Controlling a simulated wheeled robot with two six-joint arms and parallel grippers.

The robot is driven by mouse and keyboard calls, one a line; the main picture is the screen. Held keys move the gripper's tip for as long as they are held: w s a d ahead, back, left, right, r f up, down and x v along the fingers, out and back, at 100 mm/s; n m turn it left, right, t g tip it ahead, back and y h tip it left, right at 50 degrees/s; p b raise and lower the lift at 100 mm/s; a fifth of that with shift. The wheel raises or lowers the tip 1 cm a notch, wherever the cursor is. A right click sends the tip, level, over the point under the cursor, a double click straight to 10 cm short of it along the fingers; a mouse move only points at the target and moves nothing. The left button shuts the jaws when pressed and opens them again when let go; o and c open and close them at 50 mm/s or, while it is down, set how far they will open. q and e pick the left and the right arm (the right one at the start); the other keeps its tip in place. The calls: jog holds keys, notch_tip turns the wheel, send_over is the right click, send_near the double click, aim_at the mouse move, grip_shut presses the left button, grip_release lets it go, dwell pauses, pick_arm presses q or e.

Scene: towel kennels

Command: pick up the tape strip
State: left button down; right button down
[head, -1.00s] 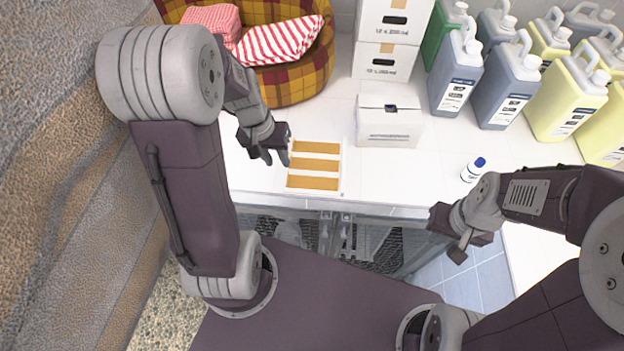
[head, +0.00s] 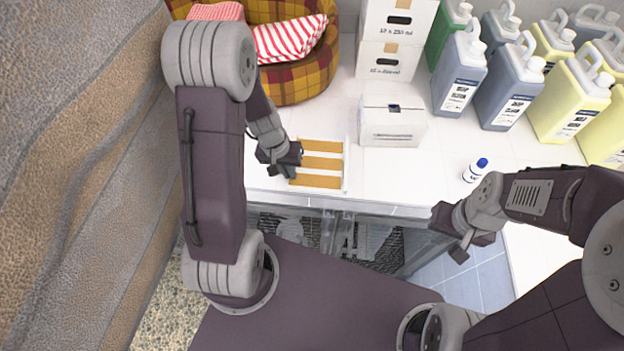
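Several tan-brown tape strips lie side by side on a white backing at the front of the counter: a far strip (head: 322,146), a middle strip (head: 323,163) and a near strip (head: 318,181). My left gripper (head: 293,166) is low over the left ends of the strips and hides part of them. Whether its fingers touch a strip, or how far apart they are, I cannot tell. My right gripper (head: 464,250) hangs in front of the counter's edge at the right, well away from the strips, and its fingers are not clear.
A white box (head: 392,128) stands right of the strips, with stacked cartons (head: 388,62) behind. A small blue-capped bottle (head: 475,172) and several large jugs (head: 460,80) are at the right. A plaid pet bed (head: 292,84) with striped cushions is behind. A rock-like wall (head: 70,180) is at left.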

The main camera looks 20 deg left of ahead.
dwell(0.5)
pick_arm(q)
jog(key=r, duration=0.4)
jog(key=shift+w+d+r, duration=0.15)
jog(key=shift+w+r, duration=0.05)
jog(key=shift+r, duration=0.05)
jog(key=w+d+r+p, duration=0.2)
jog(key=d+r+p, duration=0.1)
jog(key=d+r, duration=0.7)
jog(key=shift+w+d+r+p, duration=0.2)
jog(key=shift+d+r+p, duration=0.1)
jog(key=shift+d, duration=0.25)
